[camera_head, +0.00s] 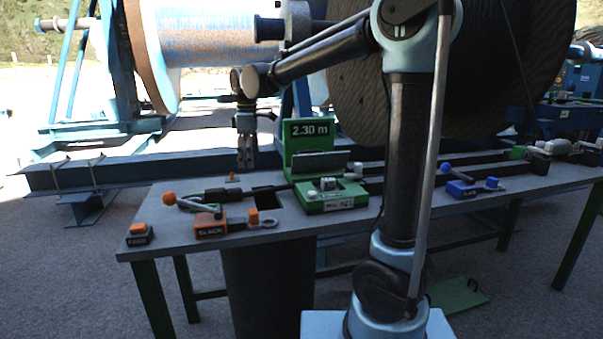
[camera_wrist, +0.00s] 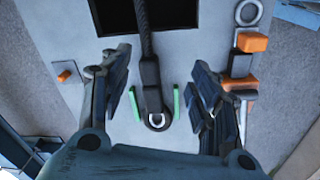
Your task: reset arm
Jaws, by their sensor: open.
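My gripper (camera_head: 246,152) hangs pointing down above the left part of the grey table (camera_head: 420,206), near its back edge. In the wrist view my gripper (camera_wrist: 160,100) has its two fingers spread wide apart with nothing between them. Below the fingers a black cable end (camera_wrist: 150,85) with a pale metal eye lies on the tabletop, between two short green strips. The cable looks apart from both fingers. My arm is bent at the elbow, and its upright links hide part of the table's middle.
A green meter with a "2.30 m" display (camera_head: 310,130) stands behind the gripper's right side. An orange clamp block (camera_head: 210,224), a small orange-topped box (camera_head: 139,234) and a blue clamp (camera_head: 470,188) sit on the table. Large cable reels (camera_head: 350,95) stand behind. A dark bin (camera_head: 268,285) is below.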

